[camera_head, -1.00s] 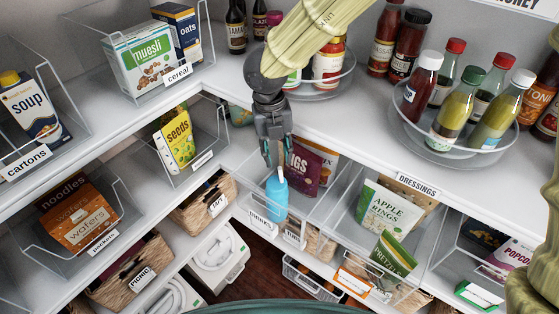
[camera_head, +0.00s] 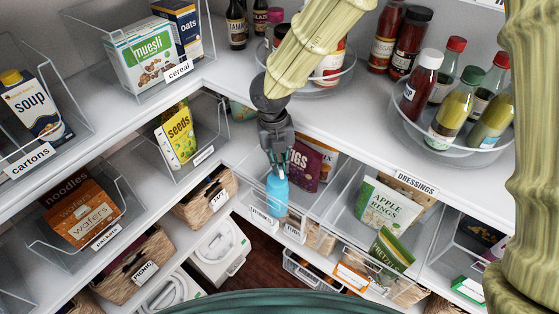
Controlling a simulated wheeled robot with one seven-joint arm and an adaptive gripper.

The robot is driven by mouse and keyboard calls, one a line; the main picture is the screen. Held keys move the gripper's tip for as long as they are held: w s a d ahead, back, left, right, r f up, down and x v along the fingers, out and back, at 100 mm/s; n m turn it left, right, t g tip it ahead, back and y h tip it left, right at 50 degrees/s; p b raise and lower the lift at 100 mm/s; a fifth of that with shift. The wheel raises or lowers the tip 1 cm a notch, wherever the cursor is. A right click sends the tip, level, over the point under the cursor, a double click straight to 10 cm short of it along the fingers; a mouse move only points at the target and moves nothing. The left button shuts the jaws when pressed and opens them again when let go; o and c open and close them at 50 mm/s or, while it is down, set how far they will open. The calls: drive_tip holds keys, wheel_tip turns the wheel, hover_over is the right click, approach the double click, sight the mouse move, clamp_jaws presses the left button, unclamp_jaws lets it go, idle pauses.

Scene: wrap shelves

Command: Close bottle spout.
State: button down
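A blue bottle (camera_head: 277,192) stands upright at the inner corner of the middle shelf, in front of a purple figs bag. My gripper (camera_head: 278,169) points down directly above the bottle, with its fingertips at the bottle's top. The fingers cover the spout, so I cannot see whether it is up or folded down. I cannot tell whether the fingers touch it or how far apart they are.
The purple figs bag (camera_head: 305,166) stands close behind the bottle. Clear bins flank the corner, one with a yellow seeds bag (camera_head: 178,138), another with an apple rings bag (camera_head: 387,206). The upper shelf edge (camera_head: 345,143) passes close by my gripper. A round tray of dressings (camera_head: 450,150) stands above right.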

sight(280, 176)
idle(0.3)
drive_tip(key=shift+s+a+f+h, duration=0.15)
drive_tip(key=shift+a+h, duration=0.3)
drive_tip(key=shift+h, duration=0.25)
drive_tip(key=shift+a+f+h, duration=0.15)
drive_tip(key=shift+a+h, duration=0.25)
drive_tip(key=shift+h, duration=0.3)
drive_tip(key=shift+s+a+f+t+h+b, duration=0.15)
drive_tip(key=shift+a+h+b, duration=0.1)
drive_tip(key=shift+h, duration=0.3)
drive_tip(key=shift+w+a+f+t+h+b, duration=0.1)
drive_tip(key=shift+a+t+h+b, duration=0.15)
drive_tip(key=shift+h, duration=0.35)
drive_tip(key=shift+s+a+f+t+h+b, duration=0.15)
drive_tip(key=shift+a+h, duration=0.15)
drive_tip(key=shift+h, duration=0.25)
drive_tip(key=shift+w, duration=0.1)
drive_tip(key=c, duration=1.5)
unclamp_jaws()
drive_tip(key=v, duration=1.2)
drive_tip(key=shift+w, duration=0.1)
